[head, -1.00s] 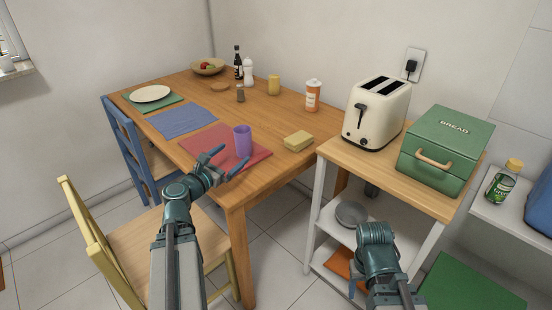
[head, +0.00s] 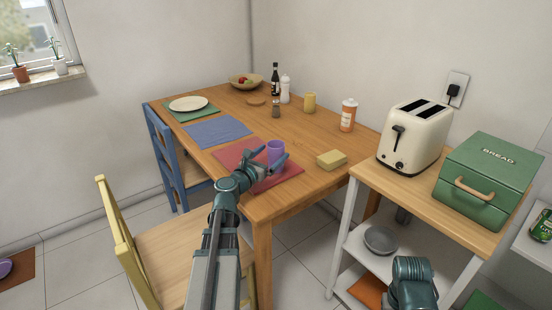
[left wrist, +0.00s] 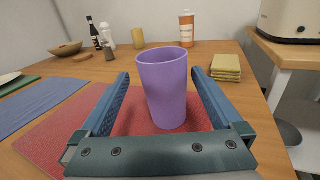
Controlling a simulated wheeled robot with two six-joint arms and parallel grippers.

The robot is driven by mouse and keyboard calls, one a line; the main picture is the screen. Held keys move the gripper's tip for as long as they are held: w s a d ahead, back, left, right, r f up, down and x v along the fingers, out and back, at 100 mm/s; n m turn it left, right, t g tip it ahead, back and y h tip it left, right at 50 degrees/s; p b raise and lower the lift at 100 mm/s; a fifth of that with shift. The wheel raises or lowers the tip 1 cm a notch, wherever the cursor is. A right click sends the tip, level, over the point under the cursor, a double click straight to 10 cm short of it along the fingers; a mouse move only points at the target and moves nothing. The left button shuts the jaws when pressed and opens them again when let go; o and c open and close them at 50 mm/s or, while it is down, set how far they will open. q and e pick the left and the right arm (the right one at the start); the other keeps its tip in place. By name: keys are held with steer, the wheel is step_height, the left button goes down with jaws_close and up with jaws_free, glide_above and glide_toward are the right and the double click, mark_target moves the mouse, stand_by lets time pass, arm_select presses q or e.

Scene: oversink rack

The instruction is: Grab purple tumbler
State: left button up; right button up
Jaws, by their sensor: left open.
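The purple tumbler (head: 275,153) stands upright on the red placemat (head: 232,152) near the table's front edge. It also shows in the left wrist view (left wrist: 163,88), between the two open fingers, with a gap on each side. My left gripper (head: 268,166) is open around the tumbler at its near side and not shut on it. In the left wrist view my left gripper (left wrist: 160,100) has its blue fingers to the left and right of the tumbler. My right arm shows at the lower right of the head view, but its gripper's fingers are out of view.
A yellow sponge-like block (head: 331,159) lies right of the placemat. An orange-and-white bottle (head: 348,115), yellow mug (head: 309,102) and pepper mill (head: 276,109) stand farther back. A yellow chair (head: 165,262) is in front of the table. A toaster (head: 412,136) stands on the side cart.

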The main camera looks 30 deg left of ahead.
arm_select(q)
steer(key=shift+w, duration=0.1)
steer(key=w, duration=0.5)
steer(key=shift+d, duration=0.25)
steer(key=shift+c, duration=0.3)
steer(key=c, duration=1.3)
steer(key=shift+o, duration=0.2)
